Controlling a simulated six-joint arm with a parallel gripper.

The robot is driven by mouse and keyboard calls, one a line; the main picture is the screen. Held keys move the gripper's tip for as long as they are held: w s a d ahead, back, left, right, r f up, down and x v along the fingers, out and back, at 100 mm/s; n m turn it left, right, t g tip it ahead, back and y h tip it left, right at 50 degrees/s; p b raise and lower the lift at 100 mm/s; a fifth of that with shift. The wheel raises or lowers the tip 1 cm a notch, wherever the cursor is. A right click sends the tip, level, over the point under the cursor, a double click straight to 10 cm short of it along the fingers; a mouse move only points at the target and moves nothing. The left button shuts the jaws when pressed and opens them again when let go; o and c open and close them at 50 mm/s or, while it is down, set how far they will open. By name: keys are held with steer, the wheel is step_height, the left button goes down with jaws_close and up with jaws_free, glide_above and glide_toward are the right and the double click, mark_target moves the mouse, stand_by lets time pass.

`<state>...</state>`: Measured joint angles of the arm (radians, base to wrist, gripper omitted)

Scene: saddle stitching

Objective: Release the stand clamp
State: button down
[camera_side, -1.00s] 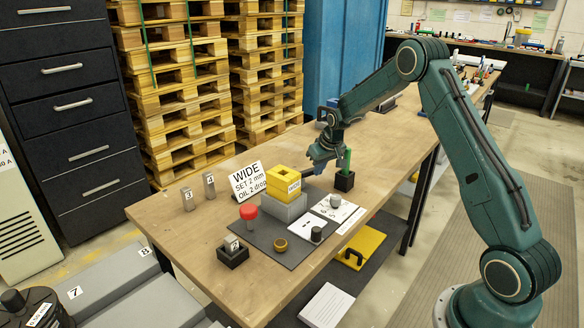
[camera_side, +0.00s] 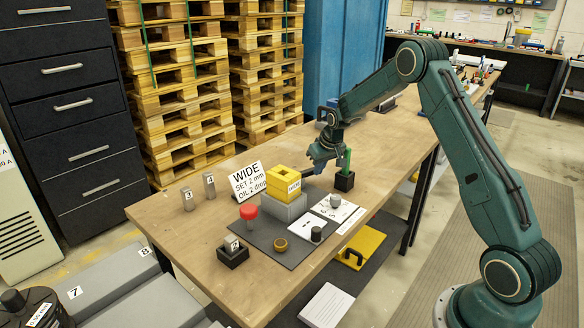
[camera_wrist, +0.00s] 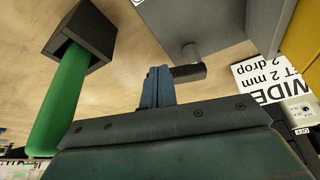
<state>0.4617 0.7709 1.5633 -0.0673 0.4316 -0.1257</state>
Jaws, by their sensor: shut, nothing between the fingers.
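A short dark lever (camera_wrist: 190,72), which looks like the stand clamp's, sticks out near the grey body. My gripper (camera_side: 320,168) is beside the stand on its right, above the table. In the wrist view its blue fingers (camera_wrist: 157,84) are together and empty, with their tips right beside the lever's end. I cannot tell whether they touch it.
A green-handled tool (camera_side: 347,160) stands in a black holder (camera_side: 344,181) close to my gripper's right. A sign (camera_side: 247,182) stands left of the stand. A dark mat (camera_side: 266,233) holds a red knob (camera_side: 248,212) and a brass ring (camera_side: 280,244).

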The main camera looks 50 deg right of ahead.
steer(key=shift+w+d, duration=0.15)
steer(key=shift+d, duration=0.05)
steer(key=shift+n, duration=0.4)
steer(key=n, duration=0.1)
steer(key=n+y, duration=0.1)
steer(key=shift+w+d+n, duration=0.3)
steer(key=shift+w, duration=0.05)
steer(key=shift+w+d+n+y, duration=0.2)
steer(key=shift+w+n+y, duration=0.2)
steer(key=shift+n, duration=0.45)
steer(key=shift+w+d+n+y, duration=0.15)
steer(key=shift+w+n+y, duration=0.2)
steer(key=shift+n, duration=0.5)
steer(key=shift+s+a, duration=0.15)
steer(key=shift+a, duration=0.05)
steer(key=shift+s+a, duration=0.35)
steer(key=shift+a, duration=0.15)
steer(key=shift+r, duration=0.1)
